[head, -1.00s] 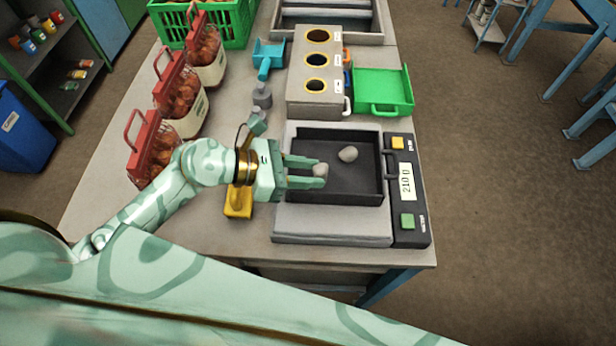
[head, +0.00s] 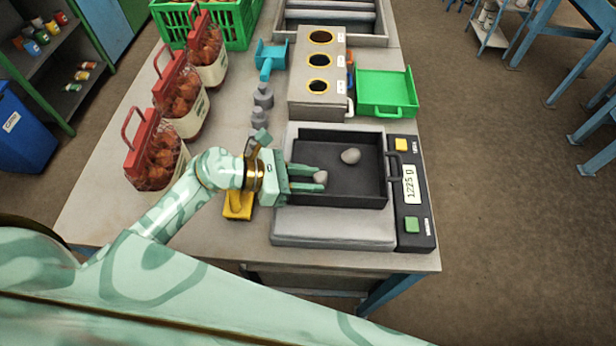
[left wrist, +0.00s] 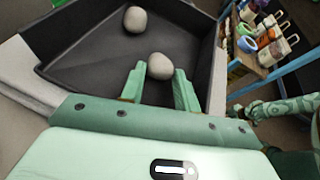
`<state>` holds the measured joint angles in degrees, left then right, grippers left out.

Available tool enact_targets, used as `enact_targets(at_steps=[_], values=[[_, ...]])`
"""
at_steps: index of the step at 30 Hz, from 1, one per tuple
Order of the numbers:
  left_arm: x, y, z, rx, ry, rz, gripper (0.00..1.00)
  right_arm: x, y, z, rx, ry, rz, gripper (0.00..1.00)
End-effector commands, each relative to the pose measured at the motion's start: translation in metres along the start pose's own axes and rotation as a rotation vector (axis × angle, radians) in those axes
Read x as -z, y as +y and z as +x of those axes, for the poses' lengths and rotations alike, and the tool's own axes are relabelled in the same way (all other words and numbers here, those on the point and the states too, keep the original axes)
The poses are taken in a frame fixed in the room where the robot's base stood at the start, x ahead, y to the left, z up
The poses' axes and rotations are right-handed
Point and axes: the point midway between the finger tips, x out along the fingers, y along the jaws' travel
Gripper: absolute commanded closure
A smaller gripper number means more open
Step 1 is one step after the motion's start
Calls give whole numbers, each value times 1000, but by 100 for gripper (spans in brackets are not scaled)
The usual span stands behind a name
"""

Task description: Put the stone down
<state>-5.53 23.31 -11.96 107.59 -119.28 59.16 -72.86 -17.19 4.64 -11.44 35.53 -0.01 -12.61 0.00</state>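My left gripper (head: 308,179) reaches into the black tray (head: 340,196) on the scale (head: 330,228), low over the tray's left part. Its fingers are closed on a small grey stone (head: 320,177), one on each side, at the fingertips. The held stone also shows in the left wrist view (left wrist: 160,66); it looks at or very near the tray floor, but I cannot tell whether it touches. A second grey stone (head: 351,156) lies free on the tray floor, farther back. My right gripper is not in view.
A grey block with three holes (head: 317,88) and a green scoop tray (head: 386,92) stand behind the scale. Red-topped sacks (head: 150,160) line the left side. Grey weights (head: 263,97) and a yellow object (head: 238,206) are near my left arm.

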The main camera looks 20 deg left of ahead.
Motion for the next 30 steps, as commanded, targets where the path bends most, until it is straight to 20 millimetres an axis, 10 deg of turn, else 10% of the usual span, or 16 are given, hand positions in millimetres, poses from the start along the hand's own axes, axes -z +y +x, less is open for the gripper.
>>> enact_targets(at_steps=[10,30], values=[[-5,-1,-4,0,6,-4,60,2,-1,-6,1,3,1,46],[-3,-1,-121,1,5,-2,60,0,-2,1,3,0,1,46]])
